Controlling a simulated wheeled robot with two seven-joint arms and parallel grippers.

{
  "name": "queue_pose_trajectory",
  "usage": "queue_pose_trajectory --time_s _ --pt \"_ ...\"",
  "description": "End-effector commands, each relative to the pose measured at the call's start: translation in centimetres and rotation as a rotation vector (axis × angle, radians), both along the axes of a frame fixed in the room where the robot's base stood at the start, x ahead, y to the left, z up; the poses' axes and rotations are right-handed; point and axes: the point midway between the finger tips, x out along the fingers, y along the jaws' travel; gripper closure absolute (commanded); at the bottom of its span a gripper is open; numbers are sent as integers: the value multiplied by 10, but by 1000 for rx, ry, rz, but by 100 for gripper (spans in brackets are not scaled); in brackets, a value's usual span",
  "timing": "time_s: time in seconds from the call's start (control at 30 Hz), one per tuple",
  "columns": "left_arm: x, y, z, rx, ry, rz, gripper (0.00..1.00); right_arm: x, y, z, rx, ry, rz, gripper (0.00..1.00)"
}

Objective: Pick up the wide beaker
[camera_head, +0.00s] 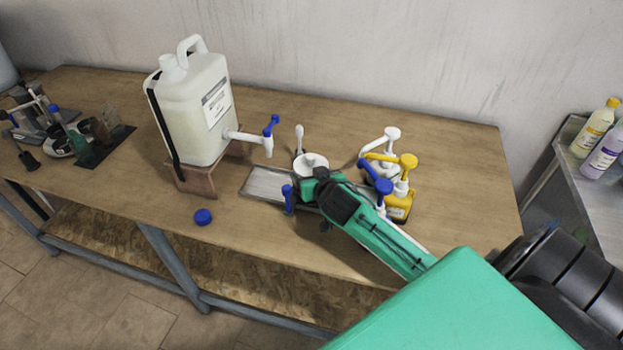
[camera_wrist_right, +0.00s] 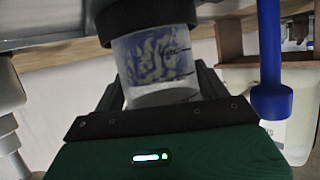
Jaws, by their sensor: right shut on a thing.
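The wide beaker shows in the right wrist view as a clear, broad cylinder (camera_wrist_right: 157,60) with dark markings and a dark band at one end. It stands between the two fingers of my right gripper (camera_wrist_right: 160,88), which is shut on it. In the head view, a white round top (camera_head: 311,161), likely the beaker's, shows just beyond my right gripper (camera_head: 308,180), over the metal tray. The gripper and green forearm hide most of it there. I cannot tell whether it touches the tray. My left gripper is not in view.
The metal tray (camera_head: 262,184) lies on the wooden table (camera_head: 290,108). A large white drum (camera_head: 195,110) with a blue-handled tap stands left on a wooden stand. Yellow, white and blue pump tops (camera_head: 407,160) crowd the right side of my arm. A blue cap (camera_head: 203,217) lies near the front edge.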

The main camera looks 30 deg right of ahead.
Motion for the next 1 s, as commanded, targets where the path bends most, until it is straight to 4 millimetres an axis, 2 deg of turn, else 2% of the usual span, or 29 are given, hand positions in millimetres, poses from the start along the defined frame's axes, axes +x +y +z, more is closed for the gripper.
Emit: queue_pose_trajectory --time_s 0.17,0.5,0.6,0.8,1.0 --pt "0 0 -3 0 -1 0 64 1 0 37 -1 -9 1 55" --pt "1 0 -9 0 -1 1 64 1 0 129 -1 -10 2 55" --pt "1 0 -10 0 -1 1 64 1 0 151 0 -8 1 55" --pt "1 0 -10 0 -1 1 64 0 0 177 -1 -5 1 55" --pt "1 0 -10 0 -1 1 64 0 0 185 -1 -2 1 55"
